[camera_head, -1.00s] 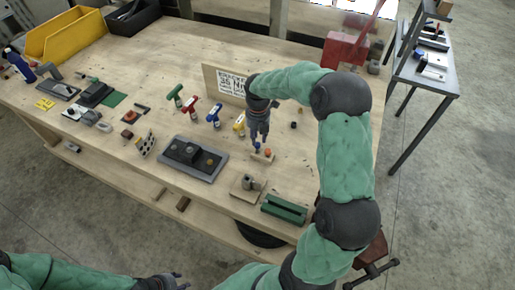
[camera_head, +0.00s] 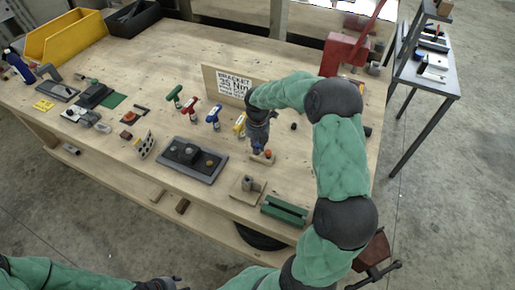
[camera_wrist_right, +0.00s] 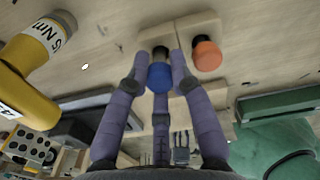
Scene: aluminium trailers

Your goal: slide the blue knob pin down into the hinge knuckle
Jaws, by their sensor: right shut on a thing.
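My right gripper (camera_head: 258,148) points down at a small wooden holder (camera_head: 266,160). In the right wrist view its fingers (camera_wrist_right: 160,72) are shut around the blue knob (camera_wrist_right: 159,77) of the pin. The pin's shaft is hidden; I cannot tell whether it still sits in the holder. An orange knob (camera_wrist_right: 207,54) stands beside it in the holder. A grey upright cylinder (camera_head: 247,183) on a wooden base (camera_head: 241,194), nearer the front edge, looks like the hinge knuckle. My left gripper (camera_head: 170,284) is at the bottom edge, away from the bench; its opening is unclear.
A green block (camera_head: 284,209) lies right of the wooden base. A dark plate fixture (camera_head: 192,158) lies to the left. Coloured drivers (camera_head: 214,115) stand behind it, before a sign board (camera_head: 234,84). A red press (camera_head: 345,52) stands at the back right.

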